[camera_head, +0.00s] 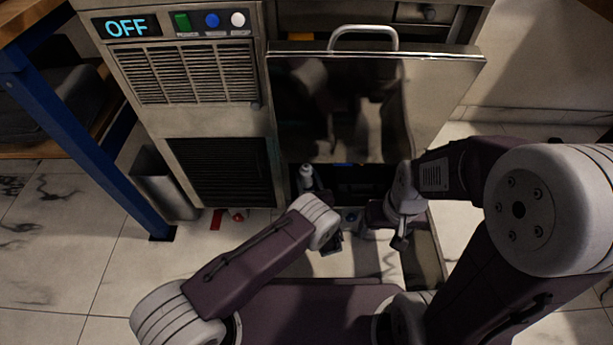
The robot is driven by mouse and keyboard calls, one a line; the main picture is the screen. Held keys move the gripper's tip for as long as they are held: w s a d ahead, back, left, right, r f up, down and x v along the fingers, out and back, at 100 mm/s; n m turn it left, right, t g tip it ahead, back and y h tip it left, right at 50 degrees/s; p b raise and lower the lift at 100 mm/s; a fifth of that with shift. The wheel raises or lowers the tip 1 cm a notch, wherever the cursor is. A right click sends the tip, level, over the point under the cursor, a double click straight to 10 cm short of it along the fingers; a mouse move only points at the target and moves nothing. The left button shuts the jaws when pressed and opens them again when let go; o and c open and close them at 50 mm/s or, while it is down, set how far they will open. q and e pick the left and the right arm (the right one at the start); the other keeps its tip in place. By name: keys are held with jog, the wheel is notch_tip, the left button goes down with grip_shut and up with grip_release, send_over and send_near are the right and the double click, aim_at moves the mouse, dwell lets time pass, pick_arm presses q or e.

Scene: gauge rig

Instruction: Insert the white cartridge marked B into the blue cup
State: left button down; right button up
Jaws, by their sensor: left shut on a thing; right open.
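My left gripper (331,243) is low at the front of the open drawer, small and dark behind my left wrist. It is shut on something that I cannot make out. My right gripper (398,240) is open, to the right of the left one and over the right side of the drawer. A small pale, bottle-shaped thing (306,173) shows at the drawer's left rear; I can read no letter on it.
A steel cabinet has an OFF display (127,27) and green, blue and white buttons. A raised steel panel with a handle (363,34) hangs above the open drawer (424,262). A grey bin (160,185) and a blue table leg (62,115) stand left.

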pick_arm(q)
jog(key=shift+f+b, duration=0.75)
jog(key=shift+f, duration=0.15)
pick_arm(e)
jog(key=shift+f, duration=0.8)
pick_arm(q)
jog(key=c, duration=0.7)
grip_release()
